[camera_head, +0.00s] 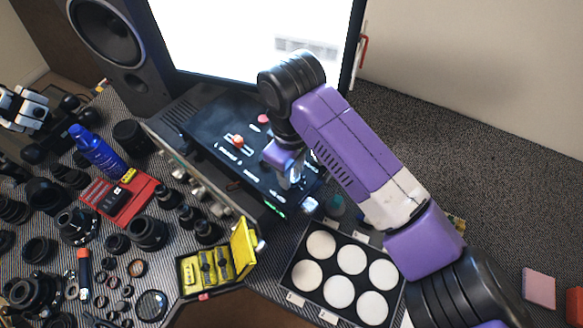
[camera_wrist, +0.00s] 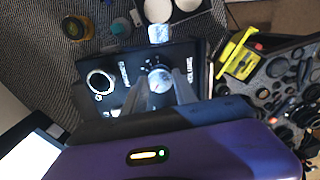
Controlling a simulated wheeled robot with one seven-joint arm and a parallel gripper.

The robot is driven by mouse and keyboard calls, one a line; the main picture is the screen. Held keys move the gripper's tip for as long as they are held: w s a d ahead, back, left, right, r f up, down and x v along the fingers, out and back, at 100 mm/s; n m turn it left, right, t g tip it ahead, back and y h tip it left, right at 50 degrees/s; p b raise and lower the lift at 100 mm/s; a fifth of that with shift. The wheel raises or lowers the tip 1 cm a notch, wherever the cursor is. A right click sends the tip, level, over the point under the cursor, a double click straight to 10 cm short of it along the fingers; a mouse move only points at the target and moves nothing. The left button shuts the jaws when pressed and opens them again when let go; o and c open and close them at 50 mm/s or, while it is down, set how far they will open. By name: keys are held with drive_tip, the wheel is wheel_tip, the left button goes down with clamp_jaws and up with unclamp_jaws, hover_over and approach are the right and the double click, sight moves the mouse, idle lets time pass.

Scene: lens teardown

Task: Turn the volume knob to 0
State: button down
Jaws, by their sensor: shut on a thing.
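The volume knob (camera_wrist: 160,79) is a pale round dial on the front of a black box (camera_wrist: 120,72), with white lettering beside it in the wrist view. My gripper (camera_wrist: 166,90) has its two grey fingers on either side of the knob, shut on it. Its pointer and exact setting are too small to read. In the head view, my gripper (camera_head: 291,178) reaches down to the front right end of the black box (camera_head: 215,130), and the knob is mostly hidden by the fingers.
A second round dial (camera_wrist: 100,83) sits left of the knob. A small pale block (camera_wrist: 158,34) is close by. A tray with white discs (camera_head: 288,274), an open yellow case (camera_head: 188,275) and several lens parts (camera_head: 148,231) crowd the front. A bright monitor (camera_head: 215,35) stands behind.

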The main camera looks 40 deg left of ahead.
drive_tip(key=n, duration=0.4)
drive_tip(key=shift+n, duration=2.2)
drive_tip(key=c, duration=1)
unclamp_jaws()
drive_tip(key=shift+o, duration=0.2)
drive_tip(key=shift+r, duration=0.15)
wheel_tip(320, 180, up, 8)
drive_tip(key=shift+f+b, duration=0.2)
drive_tip(key=shift+b, duration=0.2)
